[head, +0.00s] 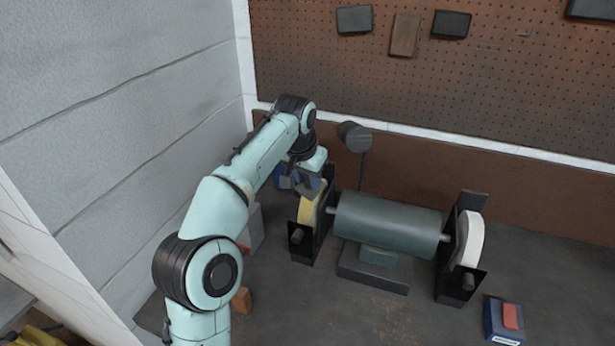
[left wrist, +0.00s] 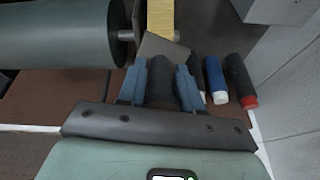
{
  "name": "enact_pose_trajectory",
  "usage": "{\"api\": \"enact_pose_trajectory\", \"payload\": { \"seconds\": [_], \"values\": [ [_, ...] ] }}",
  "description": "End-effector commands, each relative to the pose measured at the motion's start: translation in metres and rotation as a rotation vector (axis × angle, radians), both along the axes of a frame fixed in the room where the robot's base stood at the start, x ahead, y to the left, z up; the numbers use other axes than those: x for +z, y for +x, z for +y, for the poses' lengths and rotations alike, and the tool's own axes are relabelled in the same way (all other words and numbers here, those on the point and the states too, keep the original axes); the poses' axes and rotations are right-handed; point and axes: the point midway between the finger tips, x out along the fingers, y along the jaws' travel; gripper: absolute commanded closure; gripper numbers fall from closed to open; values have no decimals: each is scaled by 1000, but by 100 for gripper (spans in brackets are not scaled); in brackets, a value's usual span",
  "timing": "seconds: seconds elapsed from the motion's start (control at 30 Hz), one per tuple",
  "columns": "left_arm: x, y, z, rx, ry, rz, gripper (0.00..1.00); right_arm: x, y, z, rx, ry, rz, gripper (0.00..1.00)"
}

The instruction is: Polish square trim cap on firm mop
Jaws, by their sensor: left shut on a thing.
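The square trim cap (left wrist: 162,49) is a flat grey-brown plate at the tips of my left gripper (left wrist: 160,72), which is shut on it. In the left wrist view its far edge lies close to the yellow firm mop (left wrist: 160,18); I cannot tell whether they touch. In the head view my left gripper (head: 306,180) is just above and behind the same yellow mop (head: 305,208) at the left end of the polisher, and the cap is hardly distinguishable there. A dark cylinder shows between the blue fingers. My right gripper is not in view.
The green polisher motor (head: 390,223) stands mid-bench, with a white mop (head: 469,242) at its right end. A lamp (head: 354,136) rises behind. Dark and blue cylinders (left wrist: 214,76) stand by the left wall. A blue box with a red bar (head: 507,320) sits front right.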

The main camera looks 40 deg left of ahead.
Motion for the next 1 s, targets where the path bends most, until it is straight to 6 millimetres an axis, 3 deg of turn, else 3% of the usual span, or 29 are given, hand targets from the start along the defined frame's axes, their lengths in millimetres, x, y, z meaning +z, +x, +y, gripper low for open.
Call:
{"api": "enact_pose_trajectory", "payload": {
  "seconds": [1.0],
  "values": [
    [-12,0,0,0,0,0,98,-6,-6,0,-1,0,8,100]
  ]
}}
